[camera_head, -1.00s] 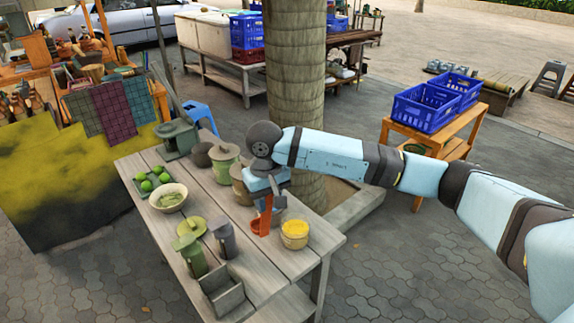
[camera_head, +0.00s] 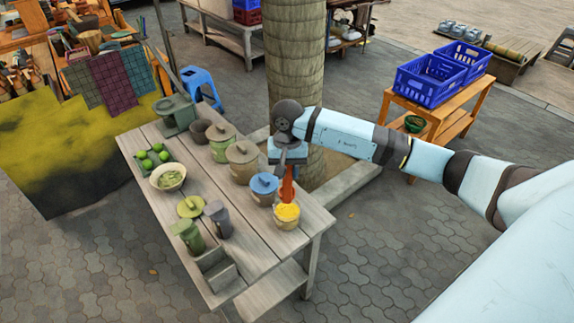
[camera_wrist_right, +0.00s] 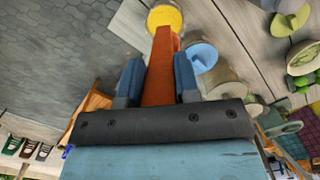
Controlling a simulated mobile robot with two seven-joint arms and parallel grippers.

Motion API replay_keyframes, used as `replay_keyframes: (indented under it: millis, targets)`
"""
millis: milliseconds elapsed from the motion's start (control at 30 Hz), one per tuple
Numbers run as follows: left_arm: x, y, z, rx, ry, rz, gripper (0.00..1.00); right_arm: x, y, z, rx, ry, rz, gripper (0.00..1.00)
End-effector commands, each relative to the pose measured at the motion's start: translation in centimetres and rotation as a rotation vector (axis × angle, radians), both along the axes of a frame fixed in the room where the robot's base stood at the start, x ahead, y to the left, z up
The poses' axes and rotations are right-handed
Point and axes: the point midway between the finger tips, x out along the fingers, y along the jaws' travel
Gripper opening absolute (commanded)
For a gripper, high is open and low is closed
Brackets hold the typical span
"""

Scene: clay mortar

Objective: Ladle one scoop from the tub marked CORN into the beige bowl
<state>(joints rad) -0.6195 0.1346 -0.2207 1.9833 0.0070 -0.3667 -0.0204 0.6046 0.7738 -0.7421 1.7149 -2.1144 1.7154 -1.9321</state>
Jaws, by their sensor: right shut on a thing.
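My right gripper (camera_head: 289,168) is shut on the handle of an orange ladle (camera_head: 287,190), which points down. The ladle's lower end is at the tub of yellow grains (camera_head: 287,219) on the table's near right edge; its scoop is not visible, and I cannot tell how deep it sits. No CORN marking is readable. In the right wrist view the ladle handle (camera_wrist_right: 160,72) runs between the two blue fingers toward the yellow-filled tub (camera_wrist_right: 166,18). A beige bowl (camera_head: 167,180) with pale green contents stands on the table's left side. My left gripper is out of view.
A blue-lidded pot (camera_head: 263,190) stands close beside the tub. A tan-lidded pot (camera_head: 242,160) and a green-lidded pot (camera_head: 222,143) stand behind it. Green and grey canisters are at the front left. A tree trunk (camera_head: 294,80) rises behind the table.

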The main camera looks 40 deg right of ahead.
Motion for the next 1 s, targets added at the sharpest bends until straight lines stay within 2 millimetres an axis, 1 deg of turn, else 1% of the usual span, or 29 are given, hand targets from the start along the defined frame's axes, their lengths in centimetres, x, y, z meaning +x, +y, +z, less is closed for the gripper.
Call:
replay_keyframes:
  millis: [33,300,400,700,833,1000]
  targets:
    - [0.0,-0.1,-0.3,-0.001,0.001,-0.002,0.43,0.0,0.0,-0.6,0.001,0.002,0.0,0.0]
    - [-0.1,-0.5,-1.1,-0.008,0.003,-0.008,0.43,-0.1,0.1,-3.8,0.001,0.002,0.001,0.0]
    - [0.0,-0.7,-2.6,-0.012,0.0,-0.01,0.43,0.0,0.0,-5.3,-0.001,-0.002,0.002,0.0]
    - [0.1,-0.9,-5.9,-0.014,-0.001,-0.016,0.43,0.0,0.0,-8.7,0.0,-0.001,0.001,0.0]
    - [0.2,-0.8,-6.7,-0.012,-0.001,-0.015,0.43,0.1,0.0,-9.5,0.0,-0.001,0.001,0.0]
    - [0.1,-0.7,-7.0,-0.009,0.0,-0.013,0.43,0.0,0.0,-9.7,0.0,-0.001,0.001,0.0]
